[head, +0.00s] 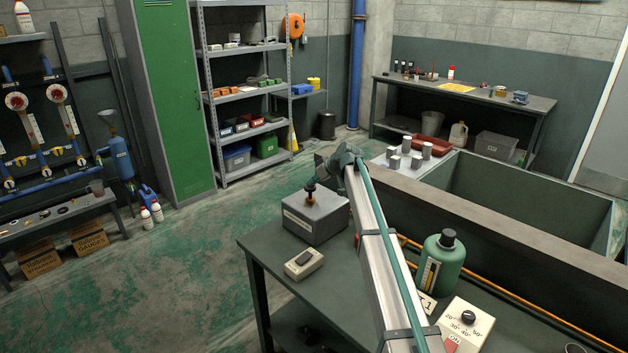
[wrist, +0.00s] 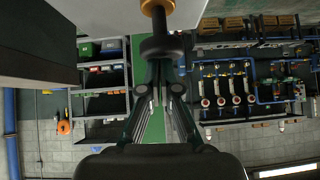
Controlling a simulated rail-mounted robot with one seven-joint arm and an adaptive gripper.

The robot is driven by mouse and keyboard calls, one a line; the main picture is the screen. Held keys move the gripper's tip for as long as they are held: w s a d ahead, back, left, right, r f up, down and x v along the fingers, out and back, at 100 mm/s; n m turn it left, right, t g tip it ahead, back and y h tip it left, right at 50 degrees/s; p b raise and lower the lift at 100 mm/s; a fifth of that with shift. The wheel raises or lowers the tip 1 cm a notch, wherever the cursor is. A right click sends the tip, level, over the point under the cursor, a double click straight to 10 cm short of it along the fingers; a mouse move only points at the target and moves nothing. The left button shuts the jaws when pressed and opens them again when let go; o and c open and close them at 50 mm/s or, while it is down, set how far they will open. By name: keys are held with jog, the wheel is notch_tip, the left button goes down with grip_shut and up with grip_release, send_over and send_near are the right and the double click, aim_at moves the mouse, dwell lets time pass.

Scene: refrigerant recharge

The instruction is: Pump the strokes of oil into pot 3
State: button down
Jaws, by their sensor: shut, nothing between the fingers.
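A grey box (head: 312,216) with a pale label stands on the dark workbench. A black knob on a brass stem (head: 311,190) rises from its top. In the wrist view the knob (wrist: 162,46) and the box's pale underside or face (wrist: 115,15) show upside down, at the top. My gripper (wrist: 160,64) is shut and empty, its fingertips close together right at the knob; I cannot tell whether they touch it. In the head view my gripper (head: 324,174) is partly hidden by my arm. I cannot identify pot 3.
On the bench are a small switch box (head: 304,264), a green bottle (head: 441,262) and a dial box (head: 466,325). Several grey cylinders (head: 411,158) stand on a white surface behind my arm. A large open tank (head: 530,200) lies to the right.

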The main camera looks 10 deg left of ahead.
aim_at(315, 188)
jog(key=shift+s+f+b, duration=0.1)
jog(key=shift+f+b, duration=1.15)
jog(key=shift+f, duration=0.3)
jog(key=shift+r, duration=0.5)
jog(key=r, duration=0.2)
jog(key=shift+w+r+p, duration=0.2)
jog(key=shift+r+p, duration=0.1)
jog(key=shift+r, duration=0.1)
jog(key=b+v, duration=0.2)
jog(key=v, duration=0.8)
jog(key=shift+r+b, duration=0.3)
jog(key=shift+b, duration=0.1)
jog(key=shift+s, duration=0.1)
